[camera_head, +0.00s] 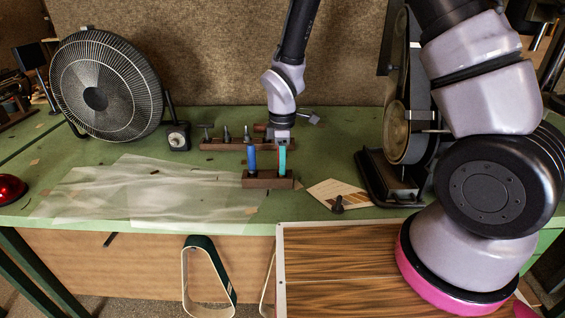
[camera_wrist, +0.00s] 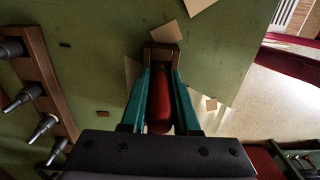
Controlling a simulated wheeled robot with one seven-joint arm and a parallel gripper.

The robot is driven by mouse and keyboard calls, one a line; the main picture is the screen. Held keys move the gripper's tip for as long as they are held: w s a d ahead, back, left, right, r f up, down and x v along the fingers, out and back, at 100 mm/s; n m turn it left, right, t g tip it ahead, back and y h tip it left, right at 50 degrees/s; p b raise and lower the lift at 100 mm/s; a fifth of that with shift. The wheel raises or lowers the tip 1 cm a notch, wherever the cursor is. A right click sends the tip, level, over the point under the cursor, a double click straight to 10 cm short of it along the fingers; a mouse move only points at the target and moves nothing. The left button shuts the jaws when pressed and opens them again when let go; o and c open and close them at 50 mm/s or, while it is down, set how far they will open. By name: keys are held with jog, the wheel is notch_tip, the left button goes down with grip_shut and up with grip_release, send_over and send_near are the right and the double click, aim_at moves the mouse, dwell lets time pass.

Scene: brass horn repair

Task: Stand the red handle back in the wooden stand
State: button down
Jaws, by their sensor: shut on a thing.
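My gripper (camera_head: 282,172) points down over the right part of the small wooden stand (camera_head: 268,183). Its teal fingers are shut on the red handle (camera_wrist: 160,100), which shows between them in the wrist view. The fingers hide the red handle in the head view. A blue handle (camera_head: 252,158) stands upright in the left part of the stand, just left of my fingers. One end of the stand shows beyond the fingertips in the wrist view (camera_wrist: 162,56). I cannot tell whether the handle's lower end is inside the stand.
A longer wooden rack (camera_head: 215,145) with several metal tools stands behind; it is at the left in the wrist view (camera_wrist: 50,75). A fan (camera_head: 105,85) is at the left, a belt machine (camera_head: 400,130) at the right. A patterned sheet (camera_head: 335,190) and dark knob (camera_head: 337,205) lie front right.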

jog(key=c, duration=0.7)
grip_release()
jog(key=shift+o, duration=0.2)
jog(key=shift+r, duration=0.1)
notch_tip(320, 180, up, 11)
jog(key=shift+r, duration=0.1)
jog(key=shift+d+r, duration=0.1)
jog(key=shift+r, duration=0.35)
jog(key=s+d+r+m+t+y, duration=0.2)
jog(key=d+r+m+t, duration=0.1)
jog(key=d+r+m, duration=1.05)
jog(key=s+d+r+m+t, duration=0.4)
jog(key=s+d+r+m, duration=0.4)
jog(key=s+d+r, duration=0.1)
jog(key=shift+v, duration=1.2)
